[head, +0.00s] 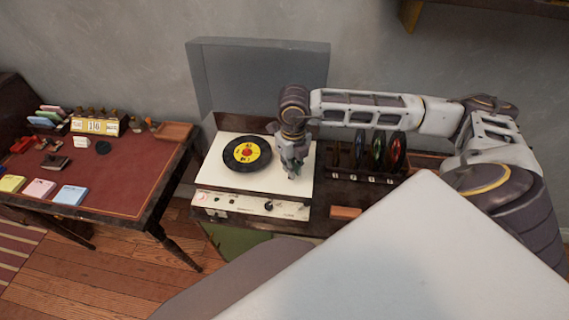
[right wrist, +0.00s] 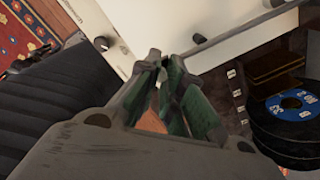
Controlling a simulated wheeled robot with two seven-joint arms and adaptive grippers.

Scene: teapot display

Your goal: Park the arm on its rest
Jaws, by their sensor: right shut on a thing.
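The record player (head: 250,205) has a white top and a raised grey lid (head: 225,75). A black record with a yellow label (head: 247,153) lies on its left part. My right gripper (head: 294,168) reaches down over the right part of the top, right of the record. In the right wrist view its green-padded fingers (right wrist: 160,68) are close together beside the white top (right wrist: 160,25). They are shut on a thin part, apparently the tonearm, which the fingers mostly hide. I cannot make out the arm's rest clearly. My left gripper is not in view.
A rack of coloured records (head: 378,152) stands right of the player. A small orange-brown block (head: 345,212) lies in front of it. A red-topped desk (head: 110,185) with cards and a calendar stands at left.

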